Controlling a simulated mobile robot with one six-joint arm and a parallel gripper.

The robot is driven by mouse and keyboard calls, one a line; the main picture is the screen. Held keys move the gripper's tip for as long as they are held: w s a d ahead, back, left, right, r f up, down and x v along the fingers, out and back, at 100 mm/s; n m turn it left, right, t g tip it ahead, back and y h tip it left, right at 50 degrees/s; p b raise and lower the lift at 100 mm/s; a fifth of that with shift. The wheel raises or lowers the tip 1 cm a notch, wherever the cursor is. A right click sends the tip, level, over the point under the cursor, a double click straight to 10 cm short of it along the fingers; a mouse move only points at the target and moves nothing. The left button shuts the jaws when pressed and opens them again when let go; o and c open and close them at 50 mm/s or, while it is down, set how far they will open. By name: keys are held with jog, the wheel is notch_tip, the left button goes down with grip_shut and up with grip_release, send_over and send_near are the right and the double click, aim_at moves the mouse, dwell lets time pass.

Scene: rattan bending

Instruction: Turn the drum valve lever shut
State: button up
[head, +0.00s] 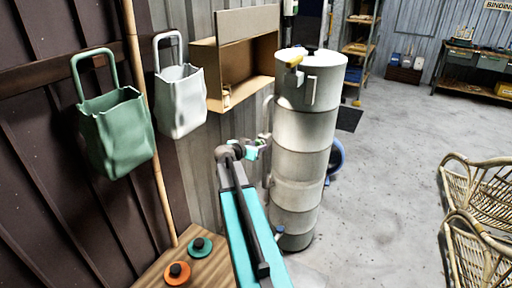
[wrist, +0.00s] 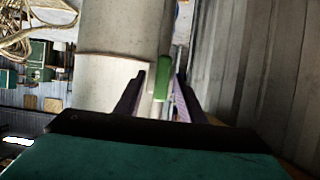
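The drum (head: 302,130) is a tall, off-white banded cylinder standing on the floor. It also fills much of the left half of the wrist view (wrist: 115,80). A green lever (wrist: 163,76) on a pale stem shows beside the drum in the wrist view. My gripper (wrist: 160,82) is open, with its two dark fingers on either side of the green lever and visible gaps between. In the head view my gripper (head: 255,150) is at the drum's left side, about mid-height. Whether the green lever touches a finger is not clear.
Green (head: 112,130) and white (head: 180,100) bags hang at left. A wooden top (head: 205,268) carries two knobs. Rattan chairs (head: 478,195) stand right; the middle floor is clear.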

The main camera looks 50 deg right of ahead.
jog(key=shift+w+d+f, duration=0.15)
jog(key=shift+d+f, duration=0.15)
jog(key=shift+d, duration=0.3)
